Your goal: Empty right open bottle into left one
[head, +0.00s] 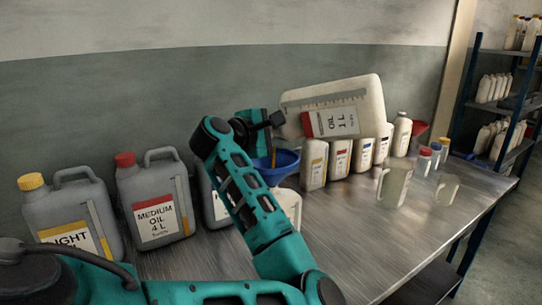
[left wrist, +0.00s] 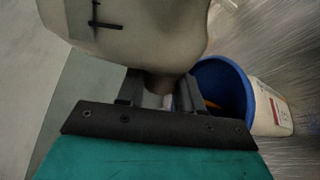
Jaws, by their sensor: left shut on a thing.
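My left gripper (head: 270,121) is shut on the neck of a pale grey oil bottle (head: 362,98) with a red "OIL 1 L" label. The bottle is tipped almost onto its side, neck to the left and lower than its base, above the table. A blue funnel (head: 284,163) sits in the mouth of a white bottle (head: 291,184), partly hidden behind my left arm. A thin orange-brown streak shows at the funnel. In the left wrist view the held bottle (left wrist: 130,30) hangs over the gripper, beside the blue funnel (left wrist: 228,85) and the white bottle (left wrist: 272,110). My right gripper is out of view.
Grey 4 L jugs with yellow (head: 31,181) and red (head: 125,159) caps stand at left. Several small white bottles (head: 340,157) line the wall. The front table is clear.

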